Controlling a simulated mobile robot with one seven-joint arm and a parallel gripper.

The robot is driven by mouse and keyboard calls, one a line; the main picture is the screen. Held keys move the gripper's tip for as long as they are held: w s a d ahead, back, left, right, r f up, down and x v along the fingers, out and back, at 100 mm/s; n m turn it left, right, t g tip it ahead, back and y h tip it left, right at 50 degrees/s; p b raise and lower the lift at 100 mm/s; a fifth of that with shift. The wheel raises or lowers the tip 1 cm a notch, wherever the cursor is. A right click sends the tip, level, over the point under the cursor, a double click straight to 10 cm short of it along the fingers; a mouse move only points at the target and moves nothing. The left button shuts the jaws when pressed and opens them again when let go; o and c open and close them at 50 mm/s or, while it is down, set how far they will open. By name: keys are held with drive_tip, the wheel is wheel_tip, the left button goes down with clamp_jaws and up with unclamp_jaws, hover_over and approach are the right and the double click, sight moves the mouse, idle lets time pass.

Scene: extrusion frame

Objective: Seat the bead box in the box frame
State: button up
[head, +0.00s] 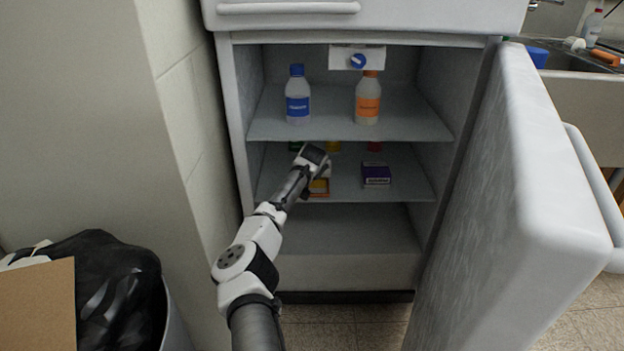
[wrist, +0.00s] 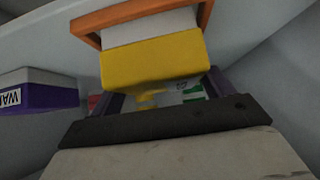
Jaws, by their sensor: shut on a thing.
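The bead box looks like the yellow box with a white face (wrist: 155,64). In the head view its yellow side (head: 319,186) shows just beyond my gripper (head: 318,170), partly hidden by it. My gripper (wrist: 160,100) is shut on this box in the wrist view, with its fingers partly hidden behind the box. The orange box frame (wrist: 88,37) borders the box's white face at its far end. I cannot tell how deep the box sits in it. The frame shows as an orange edge (head: 318,195) on the lower shelf in the head view.
A purple box (head: 376,175) lies right of the frame on the lower shelf (head: 400,190). Blue-capped (head: 297,97) and orange-capped (head: 367,99) bottles stand on the shelf above. Coloured items stand behind on the lower shelf. The open fridge door (head: 530,200) bounds the right, a wall the left.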

drive_tip(key=shift+r, duration=0.1)
drive_tip(key=o, duration=1.2)
drive_tip(key=shift+c, duration=0.2)
